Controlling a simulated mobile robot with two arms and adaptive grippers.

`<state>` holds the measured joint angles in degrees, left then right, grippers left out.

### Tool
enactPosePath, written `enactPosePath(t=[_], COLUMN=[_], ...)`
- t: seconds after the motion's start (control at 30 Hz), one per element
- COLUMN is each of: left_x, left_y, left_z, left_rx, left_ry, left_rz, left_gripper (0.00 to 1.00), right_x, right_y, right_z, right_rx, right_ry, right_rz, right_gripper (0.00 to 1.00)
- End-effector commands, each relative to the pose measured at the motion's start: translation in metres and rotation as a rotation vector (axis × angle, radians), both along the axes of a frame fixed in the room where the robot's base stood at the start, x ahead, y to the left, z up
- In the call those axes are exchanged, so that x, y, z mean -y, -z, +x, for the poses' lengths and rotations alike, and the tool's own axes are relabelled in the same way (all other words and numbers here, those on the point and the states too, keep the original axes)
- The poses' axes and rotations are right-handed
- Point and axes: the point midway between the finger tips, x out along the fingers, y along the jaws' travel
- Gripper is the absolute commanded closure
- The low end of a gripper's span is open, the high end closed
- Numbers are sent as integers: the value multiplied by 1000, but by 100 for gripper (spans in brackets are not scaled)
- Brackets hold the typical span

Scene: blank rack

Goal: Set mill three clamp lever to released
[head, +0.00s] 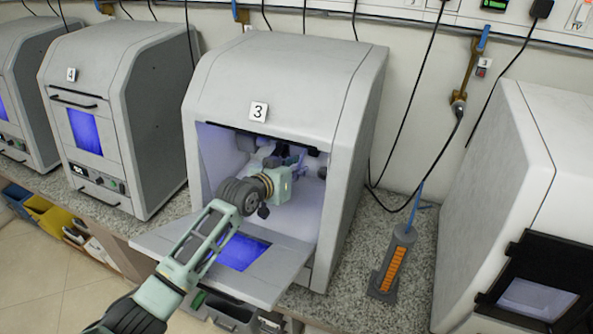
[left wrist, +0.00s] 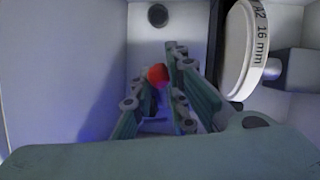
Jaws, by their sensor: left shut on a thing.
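Mill three (head: 290,75) is the grey machine marked 3, with its front door (head: 180,244) folded down open. My left arm reaches over the door into the chamber. My left gripper (head: 280,157) is inside, its fingers partly hidden by the wrist in the head view. In the left wrist view a red knob (left wrist: 158,75), seemingly the clamp lever's end, sits between the two fingers, which are shut on it. The rest of the lever is hidden. A white disc (left wrist: 243,48) marked "A2 16 mm" stands upright right of the fingers. My right gripper does not show.
Chamber walls (left wrist: 60,70) stand close around the gripper. Mill four (head: 130,70) is to the left, another machine (head: 510,170) to the right. A grey stand with an orange strip (head: 395,265) and hanging cables are right of mill three.

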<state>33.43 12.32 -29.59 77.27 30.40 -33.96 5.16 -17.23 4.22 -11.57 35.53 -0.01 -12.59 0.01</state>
Motion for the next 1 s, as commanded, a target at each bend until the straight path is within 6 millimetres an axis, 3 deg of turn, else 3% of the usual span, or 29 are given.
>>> enactPosePath(t=[0.23, 0.5, 0.83, 0.87, 1.0], left_x=[-2, -4, -5, -5, -4], left_y=[0, -11, -9, -9, -9], left_z=[1, -2, -2, -2, -2], left_rx=[-1, -99, -116, -116, -116], left_ry=[-3, -3, -4, -4, -4], left_rz=[2, 35, 41, 41, 41], left_gripper=[100, 100, 100, 85, 72], right_x=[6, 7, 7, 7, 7], right_y=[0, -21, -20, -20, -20], right_z=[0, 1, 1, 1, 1], right_rx=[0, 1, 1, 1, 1], right_ry=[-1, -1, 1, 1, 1], right_rz=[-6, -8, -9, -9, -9], right_gripper=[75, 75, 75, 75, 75])
